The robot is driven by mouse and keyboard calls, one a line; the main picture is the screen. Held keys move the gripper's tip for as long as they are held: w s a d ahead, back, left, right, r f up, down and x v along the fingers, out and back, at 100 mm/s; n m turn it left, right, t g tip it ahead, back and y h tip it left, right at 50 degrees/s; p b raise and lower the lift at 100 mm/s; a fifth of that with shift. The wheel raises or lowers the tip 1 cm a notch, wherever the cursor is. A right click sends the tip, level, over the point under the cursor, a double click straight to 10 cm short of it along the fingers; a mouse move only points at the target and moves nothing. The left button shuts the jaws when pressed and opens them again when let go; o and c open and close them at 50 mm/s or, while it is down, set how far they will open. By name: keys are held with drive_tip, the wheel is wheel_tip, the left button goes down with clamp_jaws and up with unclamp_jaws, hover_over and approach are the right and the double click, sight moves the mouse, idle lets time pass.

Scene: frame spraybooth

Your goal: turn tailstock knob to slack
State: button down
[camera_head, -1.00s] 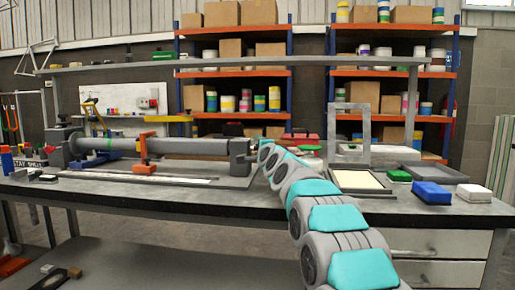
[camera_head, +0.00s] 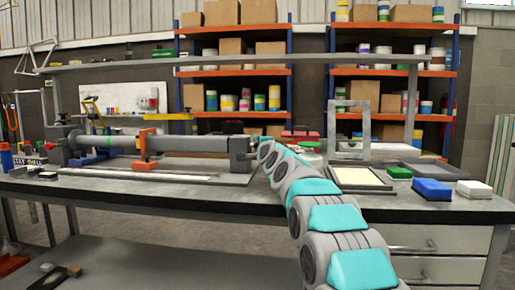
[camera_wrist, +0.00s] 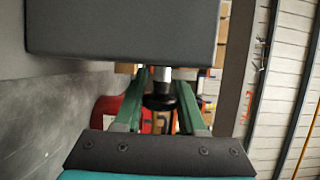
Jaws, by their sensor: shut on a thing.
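The tailstock (camera_head: 240,154) is a dark grey block at the right end of the lathe-like fixture on the bench. In the wrist view the tailstock block (camera_wrist: 125,28) fills the top. A short silver shaft comes out of it and carries the black tailstock knob (camera_wrist: 160,101). My gripper (camera_wrist: 161,92) has its two green fingers on either side of the knob and is shut on it. In the head view my arm reaches in from the right, and the knob and fingers are too small or hidden to make out. The knob's turn angle cannot be read.
A long grey tube (camera_head: 190,146) runs left from the tailstock, with an orange support (camera_head: 146,152) under it. To the right lie a framed tray (camera_head: 358,178), a green block (camera_head: 398,172), a blue block (camera_head: 432,190) and a white block (camera_head: 475,189). The bench's front strip is clear.

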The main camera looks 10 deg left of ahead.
drive_tip(key=t+b, duration=0.1)
drive_tip(key=b, duration=0.2)
drive_tip(key=shift+f+b, duration=0.3)
drive_tip(key=shift+b, duration=0.05)
drive_tip(key=shift+r+n+b, duration=0.1)
drive_tip(key=shift+n+b, duration=0.2)
drive_tip(key=shift+r, duration=0.25)
drive_tip(key=c, duration=0.5)
unclamp_jaws()
drive_tip(key=b+v, duration=0.4)
drive_tip(key=v, duration=0.1)
drive_tip(key=shift+s+d+f, duration=0.1)
drive_tip(key=shift+s+f, duration=0.05)
drive_tip(key=shift+s, duration=0.15)
drive_tip(key=shift+b+v, duration=0.3)
drive_tip(key=shift+v, duration=0.75)
